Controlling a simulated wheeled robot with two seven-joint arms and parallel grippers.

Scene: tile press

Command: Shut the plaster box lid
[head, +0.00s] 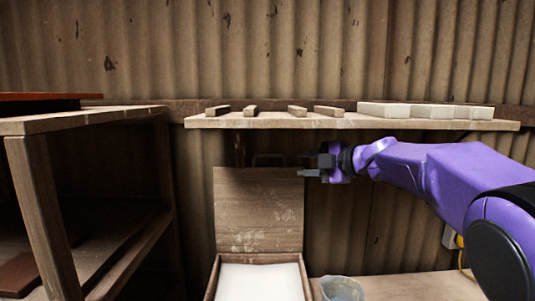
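The plaster box (211,284) stands at the bottom middle of the head view, its front cut off by the frame. A white, flat mass (260,283) shows inside it. Its wooden lid (258,215) is open and stands about upright at the back of the box, with pale smears on its face. My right gripper (309,173) comes in from the right and is at the lid's top right corner, its fingers pointing left. I cannot tell whether it touches the lid, or how far its fingers are apart. My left gripper is not in view.
A wooden shelf (350,122) runs above the lid and my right gripper, with several wooden strips and pale blocks (384,109) on it. A wooden rack (45,210) stands at left. A translucent cup (342,289) is right of the box. The bench (420,286) farther right looks clear.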

